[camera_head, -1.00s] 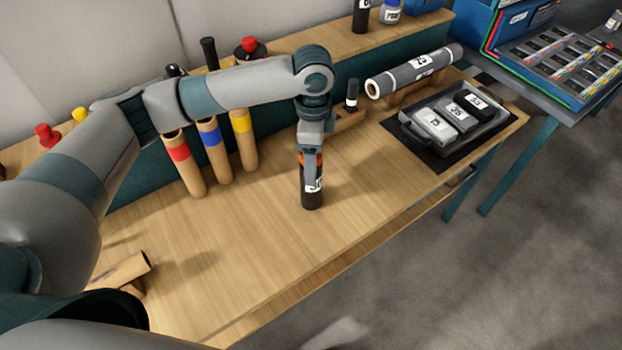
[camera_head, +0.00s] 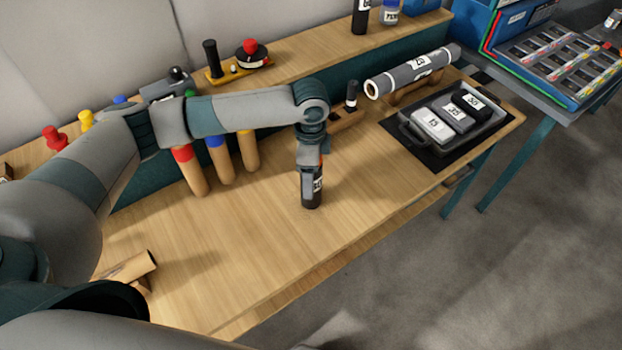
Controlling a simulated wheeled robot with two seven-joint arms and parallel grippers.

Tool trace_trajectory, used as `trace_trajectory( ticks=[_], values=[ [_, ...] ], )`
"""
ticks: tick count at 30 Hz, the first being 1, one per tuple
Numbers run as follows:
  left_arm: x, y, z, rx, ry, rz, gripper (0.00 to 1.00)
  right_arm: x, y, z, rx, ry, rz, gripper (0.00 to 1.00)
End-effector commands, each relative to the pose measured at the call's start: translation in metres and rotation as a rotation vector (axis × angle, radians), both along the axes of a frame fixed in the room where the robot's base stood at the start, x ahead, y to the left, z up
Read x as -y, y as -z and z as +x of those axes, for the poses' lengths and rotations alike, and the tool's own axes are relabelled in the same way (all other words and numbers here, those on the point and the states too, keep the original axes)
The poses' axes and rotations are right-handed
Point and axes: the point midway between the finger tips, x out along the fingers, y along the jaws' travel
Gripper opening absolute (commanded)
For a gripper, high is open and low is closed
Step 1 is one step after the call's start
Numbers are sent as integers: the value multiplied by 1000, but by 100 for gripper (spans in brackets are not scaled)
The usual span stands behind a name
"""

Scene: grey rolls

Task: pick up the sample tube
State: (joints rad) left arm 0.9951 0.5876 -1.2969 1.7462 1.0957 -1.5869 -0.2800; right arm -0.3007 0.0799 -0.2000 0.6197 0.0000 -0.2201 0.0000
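A dark tube (camera_head: 312,194) with a white label stands upright on the wooden bench; it may be the sample tube. My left gripper (camera_head: 313,170) points straight down at its upper part and hides its top. The fingers are too small and overlapped to tell whether they grip it. A smaller dark tube (camera_head: 352,90) with a white label stands in a wooden block (camera_head: 345,118) farther back. My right gripper is not in view.
A large grey labelled roll (camera_head: 412,73) lies on a wooden cradle. A grey tray (camera_head: 408,125) with labelled blocks sits at the right. The bench front (camera_head: 240,270) is clear.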

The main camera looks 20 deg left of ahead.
Motion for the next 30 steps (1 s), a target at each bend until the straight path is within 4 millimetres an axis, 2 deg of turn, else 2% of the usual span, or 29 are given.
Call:
trace_trajectory(
  ticks=[5, 17, 18, 24, 30],
  values=[
    [0, 9, 0, 0, 1, 1, 65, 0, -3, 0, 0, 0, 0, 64],
    [0, 9, 0, 0, 1, 1, 65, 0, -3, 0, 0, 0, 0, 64],
    [0, 9, 0, 0, 1, 1, 63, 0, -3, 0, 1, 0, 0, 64],
    [0, 9, 0, 0, 1, 1, 19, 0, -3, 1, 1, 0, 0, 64],
    [0, 9, 0, 1, 1, 0, 19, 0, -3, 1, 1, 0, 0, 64]
  ],
)
